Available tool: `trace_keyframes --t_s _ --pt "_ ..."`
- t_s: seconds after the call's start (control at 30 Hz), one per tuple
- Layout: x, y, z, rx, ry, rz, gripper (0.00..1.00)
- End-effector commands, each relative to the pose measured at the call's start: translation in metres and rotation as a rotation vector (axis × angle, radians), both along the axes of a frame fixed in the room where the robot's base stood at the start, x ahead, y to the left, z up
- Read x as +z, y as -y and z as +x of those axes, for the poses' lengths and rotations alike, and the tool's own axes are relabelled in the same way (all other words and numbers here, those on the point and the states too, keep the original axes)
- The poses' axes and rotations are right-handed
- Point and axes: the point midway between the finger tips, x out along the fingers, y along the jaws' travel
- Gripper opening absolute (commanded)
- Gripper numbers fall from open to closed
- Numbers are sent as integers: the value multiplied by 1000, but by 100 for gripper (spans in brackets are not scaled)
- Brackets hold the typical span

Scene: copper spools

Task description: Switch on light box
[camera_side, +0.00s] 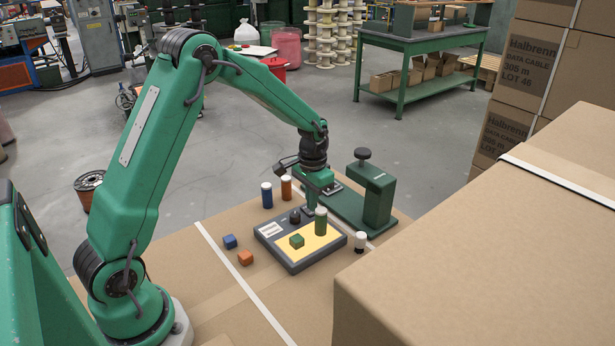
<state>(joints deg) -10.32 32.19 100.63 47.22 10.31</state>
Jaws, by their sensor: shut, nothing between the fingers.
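The light box (291,264) is a flat dark-framed box with a bright yellow panel on top; I cannot tell whether the panel is lit. A white label and a black knob (295,216) sit along its far left edge. A green cube (297,240) and a green cylinder with a white top (321,222) stand on the panel. My gripper (311,211) points down over the far edge of the box, between the knob and the green cylinder. It is shut and holds nothing. Whether its tips touch the box is unclear.
Blue (267,196) and orange (286,189) cylinders stand behind the box, a black-and-white one (360,242) to its right. Blue (230,241) and orange (246,258) cubes lie left. A green press-like stand (377,198) is behind right; a large carton (480,245) fills the right foreground.

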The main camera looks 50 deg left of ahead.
Motion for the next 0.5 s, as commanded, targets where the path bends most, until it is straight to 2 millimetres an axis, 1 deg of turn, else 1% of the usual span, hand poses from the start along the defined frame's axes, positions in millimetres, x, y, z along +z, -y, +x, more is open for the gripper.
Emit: trace_keyframes --t_s 0.5 --pt "30 0 1 0 2 0 0"
